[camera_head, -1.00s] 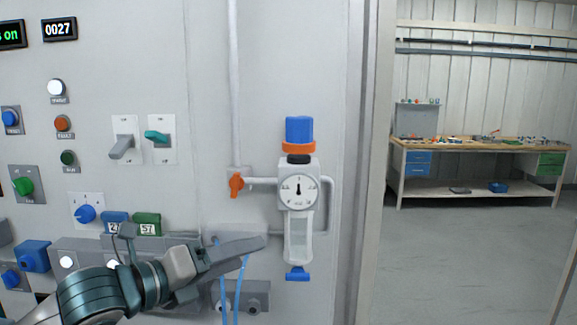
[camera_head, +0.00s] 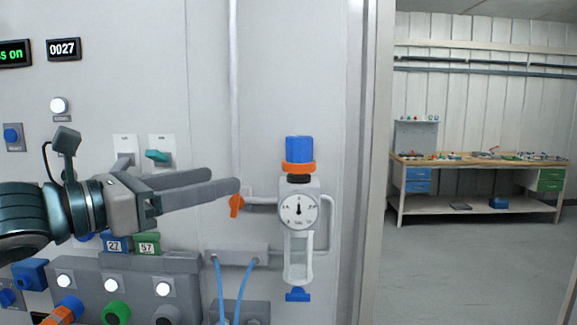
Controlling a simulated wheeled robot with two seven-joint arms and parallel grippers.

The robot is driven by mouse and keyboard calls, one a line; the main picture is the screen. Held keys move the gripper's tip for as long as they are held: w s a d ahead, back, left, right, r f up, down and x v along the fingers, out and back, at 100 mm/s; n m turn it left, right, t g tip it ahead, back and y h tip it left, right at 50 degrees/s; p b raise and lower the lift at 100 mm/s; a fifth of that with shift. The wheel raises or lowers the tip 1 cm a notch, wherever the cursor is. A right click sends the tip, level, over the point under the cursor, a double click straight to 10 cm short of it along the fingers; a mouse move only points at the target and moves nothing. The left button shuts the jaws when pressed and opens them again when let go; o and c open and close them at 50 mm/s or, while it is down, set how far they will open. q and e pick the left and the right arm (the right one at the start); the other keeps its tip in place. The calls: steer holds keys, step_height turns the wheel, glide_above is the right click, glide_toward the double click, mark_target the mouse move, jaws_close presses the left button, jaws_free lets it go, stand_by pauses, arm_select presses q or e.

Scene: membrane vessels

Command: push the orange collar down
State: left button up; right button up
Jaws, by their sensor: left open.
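The orange collar (camera_head: 298,168) is a ring just under the blue knob (camera_head: 299,149) on top of the regulator. A black ring (camera_head: 299,179) sits below the collar, above the grey body with the round gauge (camera_head: 298,210). My left gripper (camera_head: 225,183) is left of the collar, a little lower in the picture, with its fingers pointing right. It is open, with a gap between the two fingers, and holds nothing. Its fingertips look apart from the collar. My right gripper is not in view.
An orange valve handle (camera_head: 236,206) on the pipe is close to my left fingertips. A panel with buttons (camera_head: 114,284) and blue hoses (camera_head: 240,290) lies below. A workbench (camera_head: 480,163) stands far back right, past open floor.

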mark_target(287, 165)
arm_select(q)
steer(key=p+x, duration=0.5)
steer(key=x, duration=1.2)
steer(key=shift+w+d+f+p, duration=0.1)
steer(key=shift+d+p, duration=0.05)
steer(key=shift+p, duration=0.2)
